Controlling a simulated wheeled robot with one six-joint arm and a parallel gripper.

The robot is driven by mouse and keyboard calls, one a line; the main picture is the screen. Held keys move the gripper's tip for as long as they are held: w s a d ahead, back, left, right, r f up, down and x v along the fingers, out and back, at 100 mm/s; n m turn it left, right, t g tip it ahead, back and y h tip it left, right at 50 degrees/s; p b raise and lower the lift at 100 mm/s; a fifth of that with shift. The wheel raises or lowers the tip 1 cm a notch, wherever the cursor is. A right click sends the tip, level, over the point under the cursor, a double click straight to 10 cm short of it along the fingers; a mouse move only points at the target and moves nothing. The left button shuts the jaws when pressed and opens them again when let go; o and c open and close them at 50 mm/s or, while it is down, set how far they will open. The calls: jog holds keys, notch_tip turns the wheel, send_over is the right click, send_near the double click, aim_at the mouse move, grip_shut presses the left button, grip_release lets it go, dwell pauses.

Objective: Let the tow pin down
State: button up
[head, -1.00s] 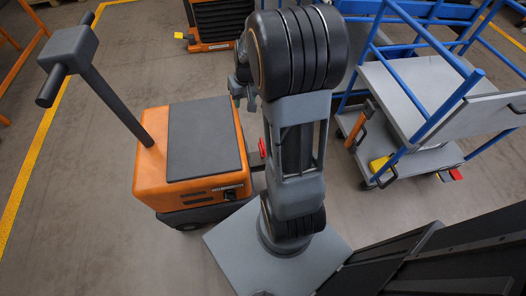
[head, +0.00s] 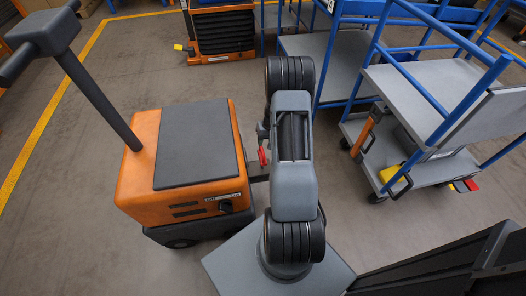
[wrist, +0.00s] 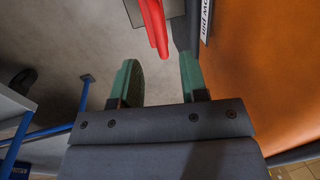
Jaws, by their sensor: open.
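The red tow pin handle (head: 263,156) shows beside the right side of the orange tug (head: 133,192), just left of my arm. In the wrist view the red handle (wrist: 153,25) reaches down from the top edge, in front of a grey bracket. My gripper (wrist: 158,65) is open, with two green fingers. The handle lies beyond the fingertips, roughly in line with the gap between them, and looks clear of both. The pin's lower part is hidden. In the head view my arm hides most of the gripper.
The tug's tiller (head: 95,90) rises at the left. A cart with blue rails and a grey deck (head: 405,95) stands at the right, and a grey-shelved blue rack (head: 340,65) behind my arm. An orange machine (head: 222,35) stands at the back. Floor at the left is clear.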

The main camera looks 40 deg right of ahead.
aim_at(262, 151)
jog(key=shift+w+a+f+b, duration=0.1)
jog(key=shift+a+f+b, duration=0.1)
jog(key=shift+f, duration=0.7)
jog(key=shift+w+a+f+b, duration=0.1)
jog(key=shift+a+f+b, duration=0.1)
jog(key=shift+f, duration=0.75)
jog(key=shift+w+a+f+b, duration=0.1)
jog(key=shift+a+f+b, duration=0.1)
jog(key=shift+f, duration=0.7)
grip_shut()
